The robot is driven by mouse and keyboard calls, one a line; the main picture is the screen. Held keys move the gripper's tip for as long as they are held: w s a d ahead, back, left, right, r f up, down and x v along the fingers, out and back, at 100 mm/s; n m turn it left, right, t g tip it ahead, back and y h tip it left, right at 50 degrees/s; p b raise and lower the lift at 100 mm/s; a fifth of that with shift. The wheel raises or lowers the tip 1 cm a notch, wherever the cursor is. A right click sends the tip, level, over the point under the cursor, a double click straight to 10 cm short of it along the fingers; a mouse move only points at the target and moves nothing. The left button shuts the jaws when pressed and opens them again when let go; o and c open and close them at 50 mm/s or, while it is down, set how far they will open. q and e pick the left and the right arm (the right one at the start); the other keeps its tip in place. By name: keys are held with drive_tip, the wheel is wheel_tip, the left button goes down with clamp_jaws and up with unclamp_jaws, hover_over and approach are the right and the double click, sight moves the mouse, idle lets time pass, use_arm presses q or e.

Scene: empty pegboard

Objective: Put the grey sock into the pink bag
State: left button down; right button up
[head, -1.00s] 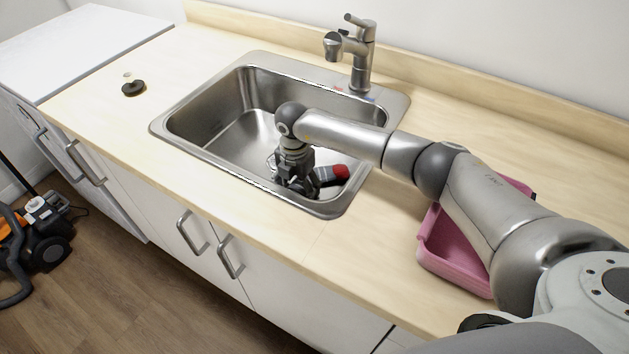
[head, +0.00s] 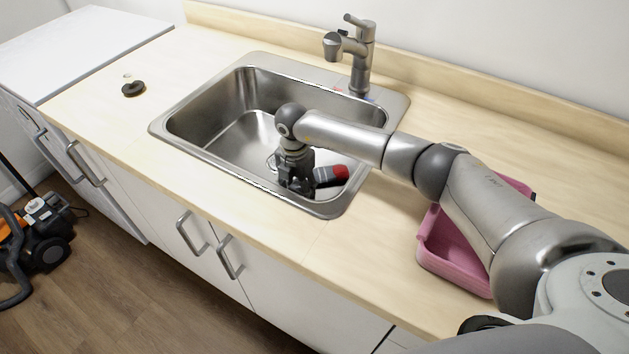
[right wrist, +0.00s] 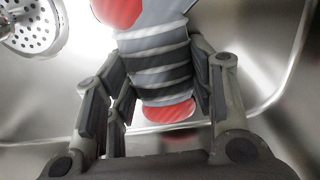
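The grey sock (head: 325,177), with dark stripes and red patches, lies in the near right corner of the steel sink. My right gripper (head: 297,188) reaches down into the sink at the sock's left end. The pink bag (head: 455,262) stands open on the counter at the right, partly hidden behind my right arm. My left gripper is not in view.
The sink rim (head: 190,150) surrounds the right gripper. A faucet (head: 362,60) stands behind the basin, and a drain (right wrist: 35,30) shows in the wrist view. A black stopper (head: 133,89) lies on the left counter. The counter between sink and bag is clear.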

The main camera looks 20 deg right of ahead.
drive_tip(key=shift+s+f, duration=0.1)
drive_tip(key=shift+f, duration=0.15)
drive_tip(key=shift+c, duration=0.3)
drive_tip(key=shift+r, duration=0.1)
drive_tip(key=shift+a+r+p, duration=0.1)
drive_tip(key=shift+r+p, duration=0.5)
drive_tip(key=shift+p, duration=0.05)
drive_tip(key=shift+r+p, duration=1.4)
drive_tip(key=shift+r, duration=0.5)
